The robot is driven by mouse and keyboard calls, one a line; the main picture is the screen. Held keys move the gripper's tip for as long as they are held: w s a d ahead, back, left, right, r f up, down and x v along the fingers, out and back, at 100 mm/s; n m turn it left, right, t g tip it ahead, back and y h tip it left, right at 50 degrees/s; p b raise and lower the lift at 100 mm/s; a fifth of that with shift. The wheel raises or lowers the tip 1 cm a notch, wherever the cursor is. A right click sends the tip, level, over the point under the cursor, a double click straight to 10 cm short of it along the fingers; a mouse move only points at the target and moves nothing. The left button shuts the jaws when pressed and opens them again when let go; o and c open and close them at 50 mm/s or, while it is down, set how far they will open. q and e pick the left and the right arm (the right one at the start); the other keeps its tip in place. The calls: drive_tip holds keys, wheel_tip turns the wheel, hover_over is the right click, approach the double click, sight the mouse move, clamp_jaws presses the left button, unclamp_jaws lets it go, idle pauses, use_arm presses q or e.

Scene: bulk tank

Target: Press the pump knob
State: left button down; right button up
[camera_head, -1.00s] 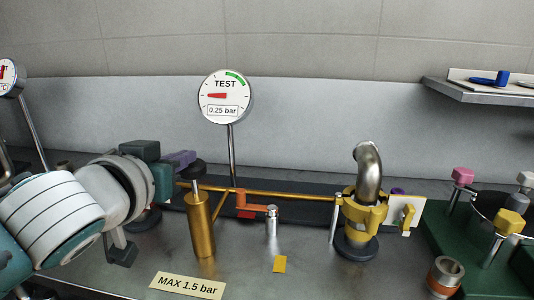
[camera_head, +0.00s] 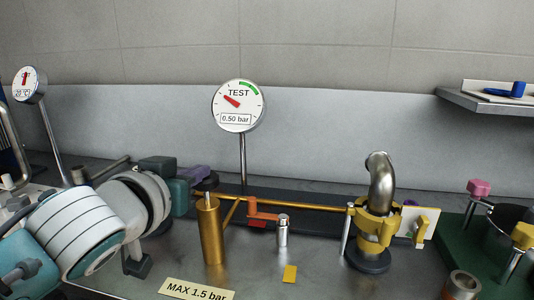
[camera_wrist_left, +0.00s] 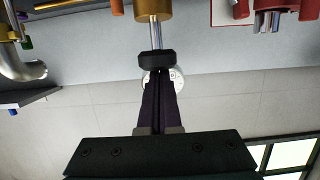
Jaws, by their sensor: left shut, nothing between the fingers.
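The pump is an upright brass cylinder (camera_head: 212,238) on the bench, with a dark round knob (camera_head: 207,183) on a short rod above it. In the left wrist view, which is upside down, the knob (camera_wrist_left: 157,58) and its metal rod (camera_wrist_left: 155,34) show beyond my fingertips. My left gripper (camera_head: 197,173) is shut and empty, its purple fingers at the knob. In the wrist view the fingertips (camera_wrist_left: 158,73) overlap the knob; I cannot tell whether they touch. The round TEST gauge (camera_head: 238,105) reads 0.50 bar. My right gripper is out of view.
A yellow "MAX 1.5 bar" label (camera_head: 197,290) lies in front of the pump. An orange lever (camera_head: 264,215) and a yellow-clamped steel pipe elbow (camera_head: 380,185) stand to the right. A thermometer dial (camera_head: 29,84) is at left. A wall shelf (camera_head: 490,102) is at upper right.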

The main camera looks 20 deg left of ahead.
use_arm(q)
drive_tip(key=r+p+v, duration=0.1)
drive_tip(key=r+v, duration=0.1)
drive_tip(key=v, duration=0.8)
drive_tip(key=shift+r, duration=0.2)
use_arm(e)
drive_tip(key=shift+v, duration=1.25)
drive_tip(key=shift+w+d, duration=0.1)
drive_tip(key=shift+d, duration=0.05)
use_arm(q)
wheel_tip(320, 180, up, 3)
drive_tip(key=shift+r+b, duration=0.15)
drive_tip(key=shift+b, duration=0.8)
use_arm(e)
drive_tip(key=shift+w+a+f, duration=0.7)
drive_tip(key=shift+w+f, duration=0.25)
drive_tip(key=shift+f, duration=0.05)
